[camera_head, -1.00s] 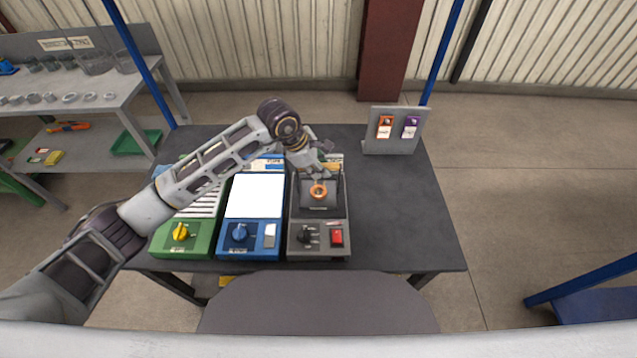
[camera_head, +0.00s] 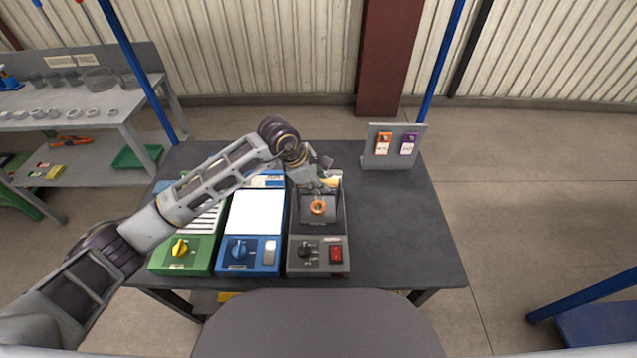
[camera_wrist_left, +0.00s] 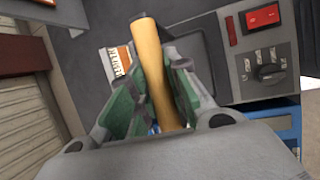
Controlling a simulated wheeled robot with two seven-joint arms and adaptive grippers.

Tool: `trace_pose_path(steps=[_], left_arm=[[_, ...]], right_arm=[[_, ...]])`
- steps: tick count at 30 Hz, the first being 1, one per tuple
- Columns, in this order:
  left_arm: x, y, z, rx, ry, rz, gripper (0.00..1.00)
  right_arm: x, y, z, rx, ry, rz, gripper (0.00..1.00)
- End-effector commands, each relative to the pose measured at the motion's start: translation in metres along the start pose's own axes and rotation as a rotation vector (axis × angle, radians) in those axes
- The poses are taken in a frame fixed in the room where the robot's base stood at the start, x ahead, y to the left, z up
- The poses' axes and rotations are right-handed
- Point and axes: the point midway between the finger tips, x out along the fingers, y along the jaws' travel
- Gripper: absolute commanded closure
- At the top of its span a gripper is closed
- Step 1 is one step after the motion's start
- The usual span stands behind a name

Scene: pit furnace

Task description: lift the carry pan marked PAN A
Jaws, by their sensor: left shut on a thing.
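My left gripper (camera_head: 326,180) is over the back of the dark grey unit (camera_head: 305,258) on the table. In the left wrist view its green-padded fingers (camera_wrist_left: 152,100) are shut on a tan wooden handle (camera_wrist_left: 150,55). The handle is partly hidden behind the gripper in the head view. An orange ring (camera_head: 317,207) shows in the open top of the grey unit. I cannot read a PAN A mark, and the pan body is not clear. My right gripper is not in view.
A blue unit (camera_head: 236,266) and a green unit (camera_head: 166,262) stand left of the grey one. A grey stand (camera_head: 378,157) with orange and purple tags stands at the back right. The dark table (camera_head: 415,225) is clear on the right. Shelves (camera_head: 70,125) stand at the far left.

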Motion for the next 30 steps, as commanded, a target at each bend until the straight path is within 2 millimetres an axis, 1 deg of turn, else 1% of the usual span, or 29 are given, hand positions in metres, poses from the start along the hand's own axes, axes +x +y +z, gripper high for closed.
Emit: trace_pose_path(steps=[1,8,12,18,24,30], left_arm=[[-0.008,0.003,0.004,0.002,-0.002,0.005,1.00],[-0.035,0.009,0.015,0.003,-0.001,0.006,1.00],[-0.055,0.013,0.023,0.003,-0.001,0.006,1.00],[-0.077,0.017,0.032,0.002,-0.001,0.004,1.00],[-0.089,0.020,0.037,0.001,-0.001,0.003,1.00],[-0.091,0.020,0.038,0.001,-0.001,0.002,1.00]], right_arm=[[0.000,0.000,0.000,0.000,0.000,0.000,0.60],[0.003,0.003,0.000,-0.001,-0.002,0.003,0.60],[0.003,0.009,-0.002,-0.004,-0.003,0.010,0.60],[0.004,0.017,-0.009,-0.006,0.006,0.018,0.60],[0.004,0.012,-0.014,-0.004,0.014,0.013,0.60],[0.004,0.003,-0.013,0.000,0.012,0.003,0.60]])
